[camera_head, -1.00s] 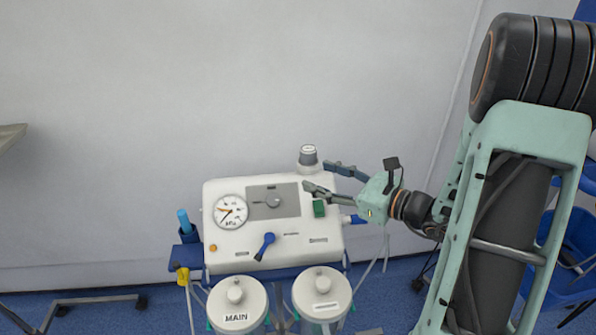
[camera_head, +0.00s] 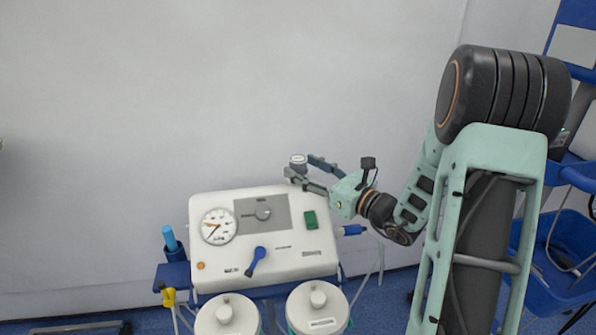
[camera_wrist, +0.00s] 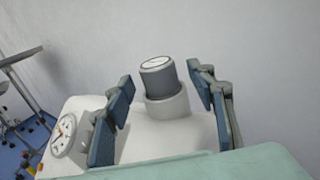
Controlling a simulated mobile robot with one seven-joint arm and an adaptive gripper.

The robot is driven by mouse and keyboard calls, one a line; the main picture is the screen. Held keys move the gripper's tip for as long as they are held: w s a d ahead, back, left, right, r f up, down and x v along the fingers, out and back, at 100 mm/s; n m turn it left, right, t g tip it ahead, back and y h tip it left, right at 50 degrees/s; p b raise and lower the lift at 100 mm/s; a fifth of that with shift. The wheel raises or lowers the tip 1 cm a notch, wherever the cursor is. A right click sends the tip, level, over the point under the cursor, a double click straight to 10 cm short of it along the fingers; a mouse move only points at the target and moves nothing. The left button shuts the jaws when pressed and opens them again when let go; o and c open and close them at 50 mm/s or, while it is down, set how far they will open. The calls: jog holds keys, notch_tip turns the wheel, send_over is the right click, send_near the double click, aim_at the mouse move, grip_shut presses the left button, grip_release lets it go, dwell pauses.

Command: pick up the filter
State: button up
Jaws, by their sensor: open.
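The filter (camera_wrist: 159,80) is a short dark grey cylinder with a pale top. In the wrist view it stands upright in a light grey collar (camera_wrist: 168,107) on top of the white machine. It also shows in the head view (camera_head: 298,160), partly hidden by a finger. My gripper (camera_head: 299,168) is open at the machine's top edge. In the wrist view its two blue-padded fingers (camera_wrist: 160,92) stand on either side of the filter and collar, with gaps on both sides.
Two lidded canisters (camera_head: 317,308) stand in front. A blue bin (camera_head: 560,250) is at the right. The wall (camera_head: 200,90) behind is bare.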

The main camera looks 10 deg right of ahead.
jog(key=x, duration=0.2)
jog(key=shift+w+a, duration=0.2)
jog(key=shift+w, duration=0.1)
jog(key=shift+c, duration=0.2)
jog(key=c, duration=1)
